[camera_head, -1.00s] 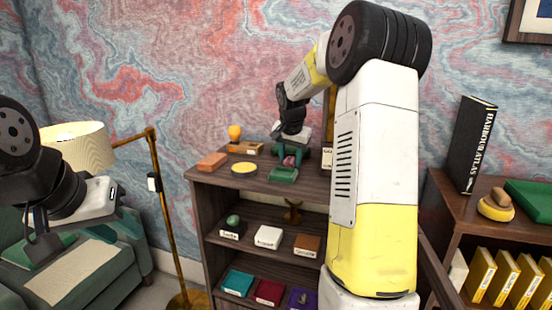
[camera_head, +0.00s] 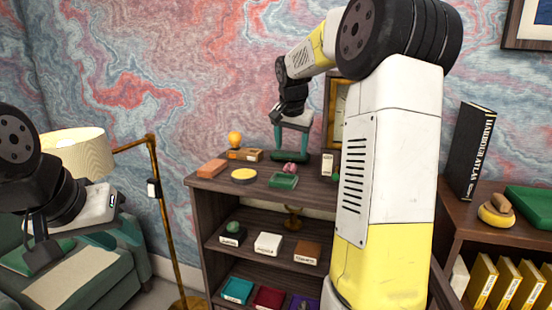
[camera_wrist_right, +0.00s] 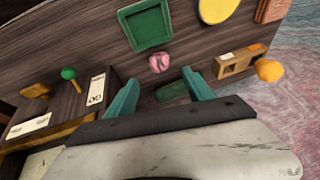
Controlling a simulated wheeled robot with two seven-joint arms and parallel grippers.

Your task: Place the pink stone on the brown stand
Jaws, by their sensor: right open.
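The pink stone (camera_head: 289,168) rests on the cabinet top, behind the green square tray (camera_head: 283,180). It also shows in the right wrist view (camera_wrist_right: 160,62), apart from that tray. My right gripper (camera_head: 291,152) is open and empty, above and behind the stone; its teal fingers (camera_wrist_right: 163,97) are spread wide. A brown labelled block (camera_head: 307,252) sits on the middle shelf. I cannot tell which is the brown stand. My left gripper (camera_head: 112,236) is at the left, before the armchair; its opening is unclear.
A yellow disc (camera_head: 244,175), a wooden box (camera_head: 245,154) with an orange ball (camera_head: 235,138), and a dark green piece (camera_wrist_right: 172,90) stand near the stone. A framed item (camera_head: 338,115) is close right of my gripper.

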